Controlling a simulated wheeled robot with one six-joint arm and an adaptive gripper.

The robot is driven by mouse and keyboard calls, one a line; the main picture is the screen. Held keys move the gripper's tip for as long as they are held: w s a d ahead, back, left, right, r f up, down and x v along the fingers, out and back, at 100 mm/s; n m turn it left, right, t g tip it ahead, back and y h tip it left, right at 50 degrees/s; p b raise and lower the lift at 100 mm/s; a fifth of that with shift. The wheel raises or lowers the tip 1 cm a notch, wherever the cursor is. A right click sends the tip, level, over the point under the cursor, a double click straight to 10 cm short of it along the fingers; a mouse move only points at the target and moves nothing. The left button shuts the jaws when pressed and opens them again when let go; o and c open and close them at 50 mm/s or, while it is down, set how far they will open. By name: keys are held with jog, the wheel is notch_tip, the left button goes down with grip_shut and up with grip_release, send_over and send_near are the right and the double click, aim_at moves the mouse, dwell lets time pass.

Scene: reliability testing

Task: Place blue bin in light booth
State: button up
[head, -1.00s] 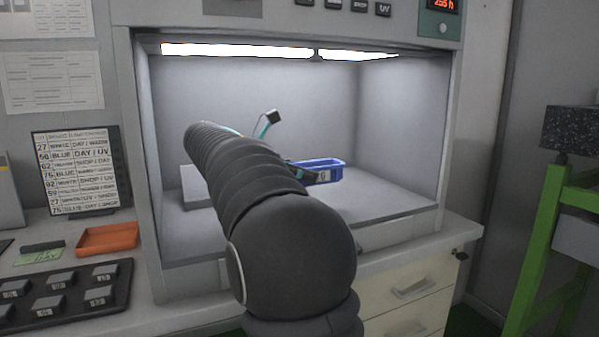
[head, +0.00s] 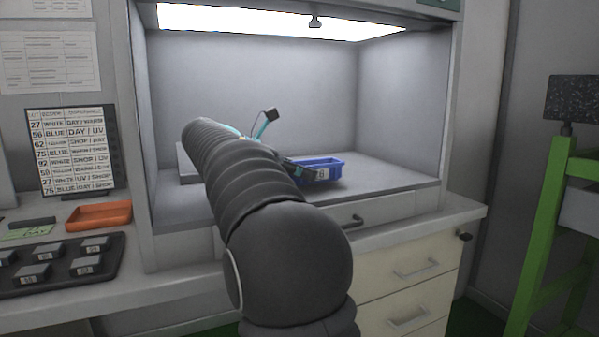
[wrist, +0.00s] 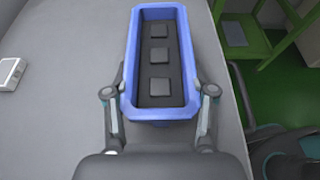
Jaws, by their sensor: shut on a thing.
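The blue bin (head: 322,172) is inside the light booth (head: 258,85), over the front right part of its grey floor. In the wrist view the bin (wrist: 124,60) is a long open tray holding three dark square blocks in a row. My gripper (wrist: 162,100) has a finger on each long side of the bin near its close end and is shut on it. In the head view my arm hides much of the gripper. I cannot tell whether the bin's underside touches the booth floor.
A chart (head: 70,150) and an orange tray (head: 98,216) stand left of the booth. A dark rack with several blocks (head: 62,264) lies on the left counter. A green stand (head: 545,230) is at right. Drawers (head: 405,275) are below the booth.

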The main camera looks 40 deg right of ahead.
jog(key=shift+f, duration=0.55)
dwell(0.4)
jog(key=o, duration=1.4)
